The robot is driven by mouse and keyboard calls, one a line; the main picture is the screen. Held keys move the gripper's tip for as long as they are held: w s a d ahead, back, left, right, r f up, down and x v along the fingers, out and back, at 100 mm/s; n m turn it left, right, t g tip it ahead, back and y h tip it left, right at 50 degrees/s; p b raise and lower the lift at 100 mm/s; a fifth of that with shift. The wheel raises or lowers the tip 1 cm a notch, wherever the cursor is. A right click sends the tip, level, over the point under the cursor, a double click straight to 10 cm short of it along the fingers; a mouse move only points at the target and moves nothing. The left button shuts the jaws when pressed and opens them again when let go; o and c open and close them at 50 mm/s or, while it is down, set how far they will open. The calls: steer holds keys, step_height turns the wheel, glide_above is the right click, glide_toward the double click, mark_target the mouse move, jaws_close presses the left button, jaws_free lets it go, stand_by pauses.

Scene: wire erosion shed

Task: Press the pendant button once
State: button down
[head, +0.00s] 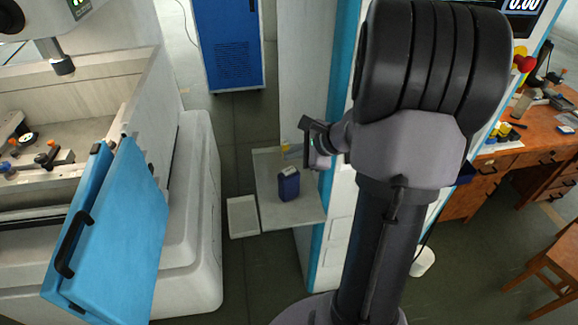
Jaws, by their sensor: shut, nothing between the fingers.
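My gripper (312,138) is near the middle of the picture, seen small and partly from behind at the end of my arm. It is shut and empty, beside the light panel of the tall white and blue cabinet (338,215). I cannot make out the pendant or its button for certain; my large dark arm hides much of the cabinet front. A red knob with yellow (522,62) shows at the cabinet's right side, below a display (523,5). I cannot tell whether it belongs to the pendant.
A dark blue canister (289,184) stands on a low grey shelf (305,212) below my gripper. An open blue machine door (122,235) is at left. A blue cabinet (227,45) stands behind. A wooden desk (465,203) and stool (556,262) are at right.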

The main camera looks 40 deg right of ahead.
mark_target(292, 171)
step_height(292, 171, up, 3)
steer(key=shift+r+p, duration=0.2)
steer(key=shift+p, duration=0.8)
steer(key=shift+f, duration=0.1)
